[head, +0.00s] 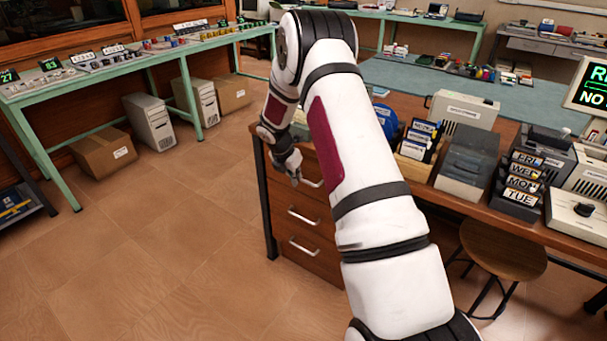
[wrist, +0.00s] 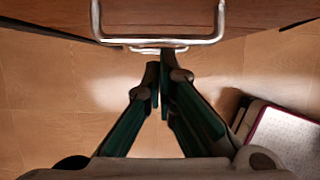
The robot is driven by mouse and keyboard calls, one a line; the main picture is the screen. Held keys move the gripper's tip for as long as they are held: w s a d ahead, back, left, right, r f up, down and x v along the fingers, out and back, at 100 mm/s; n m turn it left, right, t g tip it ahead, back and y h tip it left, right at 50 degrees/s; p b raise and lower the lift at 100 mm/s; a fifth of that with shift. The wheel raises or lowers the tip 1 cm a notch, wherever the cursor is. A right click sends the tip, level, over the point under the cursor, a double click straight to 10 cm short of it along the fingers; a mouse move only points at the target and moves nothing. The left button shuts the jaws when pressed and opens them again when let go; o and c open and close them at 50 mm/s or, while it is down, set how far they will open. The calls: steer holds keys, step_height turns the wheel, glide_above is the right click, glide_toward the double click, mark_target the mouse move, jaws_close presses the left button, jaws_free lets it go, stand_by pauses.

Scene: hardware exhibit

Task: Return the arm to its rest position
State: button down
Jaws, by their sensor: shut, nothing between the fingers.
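My arm reaches forward across the middle of the head view and bends down at its far end. My gripper (head: 294,178) hangs beside the front of the wooden drawer unit (head: 278,215), near the top drawer. In the wrist view my gripper (wrist: 160,88) points ahead with its two green-sided fingers close together and nothing between them. A metal drawer handle (wrist: 158,42) lies just beyond the fingertips in that view. I cannot tell whether the fingers touch it.
The desk (head: 478,205) carries disk boxes, beige devices and a day-label rack (head: 518,185). A round stool (head: 503,250) stands below it. A green bench (head: 120,65) with boxes (head: 103,150) underneath stands at the left. The floor (head: 150,250) between is clear.

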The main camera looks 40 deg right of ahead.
steer(key=s+a+r+m+p, duration=0.1)
steer(key=s+a+r, duration=0.15)
steer(key=r, duration=0.45)
steer(key=s+a+r+m+p, duration=0.1)
steer(key=s+a+r+m, duration=0.15)
steer(key=r, duration=0.55)
steer(key=s+a+r+m+p, duration=0.1)
steer(key=a+r+p, duration=0.15)
steer(key=r, duration=0.45)
steer(key=s+a+r+m+t+p, duration=0.1)
steer(key=s+a+r+m, duration=0.25)
steer(key=s+r, duration=0.2)
steer(key=s+a+r+m+p, duration=0.1)
steer(key=s+a+r+m, duration=0.1)
steer(key=s+a+r, duration=0.4)
steer(key=s+a+r+m+y+p, duration=0.1)
steer(key=s+a+r+m+p, duration=0.1)
steer(key=s, duration=0.6)
steer(key=s+a+r+m+t+y+p, duration=0.1)
steer(key=s+a+r+m, duration=0.3)
steer(key=s, duration=0.5)
steer(key=s+a+r+m+t+y+p, duration=0.1)
steer(key=s+a+r+m+y+p, duration=0.1)
steer(key=s, duration=0.7)
steer(key=a+r+m, duration=0.1)
steer(key=a+m, duration=0.1)
steer(key=m, duration=0.1)
steer(key=shift+r+m+p, duration=0.3)
steer(key=shift+r, duration=0.05)
steer(key=shift+s, duration=0.1)
